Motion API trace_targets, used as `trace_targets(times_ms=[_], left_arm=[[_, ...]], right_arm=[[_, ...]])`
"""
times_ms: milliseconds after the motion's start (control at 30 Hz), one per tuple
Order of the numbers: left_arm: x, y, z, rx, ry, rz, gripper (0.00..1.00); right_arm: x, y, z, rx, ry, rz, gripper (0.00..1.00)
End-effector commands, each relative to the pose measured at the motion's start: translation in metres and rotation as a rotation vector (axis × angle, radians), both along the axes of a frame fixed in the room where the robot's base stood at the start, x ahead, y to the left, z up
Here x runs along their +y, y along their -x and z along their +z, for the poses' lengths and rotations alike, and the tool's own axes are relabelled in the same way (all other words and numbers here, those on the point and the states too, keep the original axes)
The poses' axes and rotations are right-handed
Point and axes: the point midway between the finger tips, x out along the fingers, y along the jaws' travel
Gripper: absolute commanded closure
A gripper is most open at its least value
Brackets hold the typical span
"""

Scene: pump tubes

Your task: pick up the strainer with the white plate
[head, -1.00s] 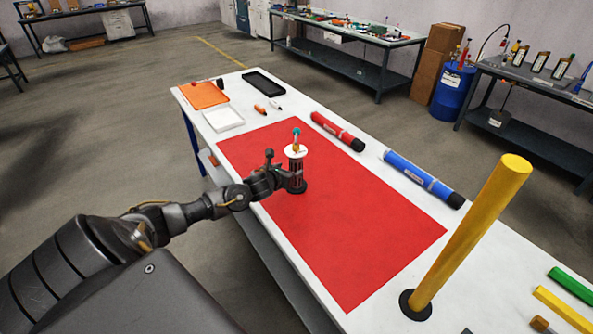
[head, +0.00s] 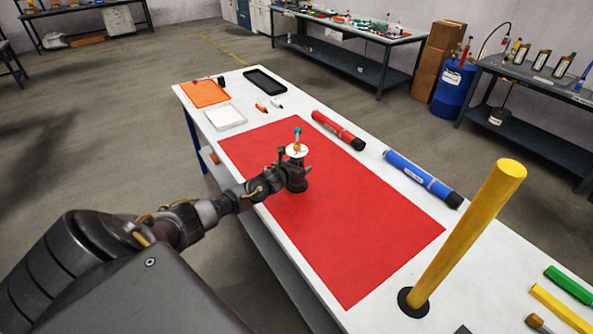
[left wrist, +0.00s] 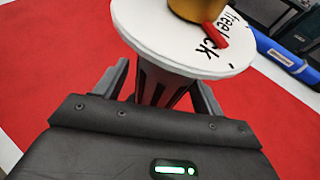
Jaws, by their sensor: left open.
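The strainer stands upright on the red mat (head: 340,215). Its round white plate (head: 297,150) is at the top, with a brass and teal fitting (head: 297,137) above it. In the left wrist view the white plate (left wrist: 180,32) carries black lettering, and the dark slotted strainer body (left wrist: 160,85) shows below it. My left gripper (head: 293,172) is at the strainer's body under the plate. Its fingers (left wrist: 160,88) are open, one on each side of the body, with a gap visible. In the head view the gripper hides most of the body. My right gripper is not in view.
A red tube (head: 338,130) and a blue tube (head: 422,178) lie along the table's far edge. A tall yellow tube (head: 465,235) stands at the right.

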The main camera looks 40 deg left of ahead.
Motion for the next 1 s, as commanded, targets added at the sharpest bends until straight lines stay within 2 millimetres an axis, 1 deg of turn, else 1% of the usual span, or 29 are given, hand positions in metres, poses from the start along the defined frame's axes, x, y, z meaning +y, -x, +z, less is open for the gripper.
trace_targets(times_ms=[33,67,533,700,833,933,1000], left_arm=[[0.0,0.0,0.0,0.0,0.0,0.0,0.33],[0.0,0.0,0.0,0.0,0.0,0.0,0.37],[0.001,0.0,0.002,-0.003,0.0,0.001,0.99],[0.001,0.0,0.002,-0.003,0.0,0.001,0.99],[0.001,0.0,0.006,-0.004,0.0,0.0,0.99],[0.002,-0.001,0.014,-0.004,-0.002,0.0,0.99],[0.001,-0.001,0.023,-0.006,-0.002,0.0,0.99]], right_arm=[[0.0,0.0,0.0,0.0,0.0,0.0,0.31],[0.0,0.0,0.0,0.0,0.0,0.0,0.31],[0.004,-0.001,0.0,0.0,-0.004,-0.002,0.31],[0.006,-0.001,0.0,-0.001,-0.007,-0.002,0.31],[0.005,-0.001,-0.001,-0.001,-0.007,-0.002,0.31],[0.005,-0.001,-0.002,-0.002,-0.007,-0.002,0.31],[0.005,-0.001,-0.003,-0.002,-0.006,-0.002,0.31]])
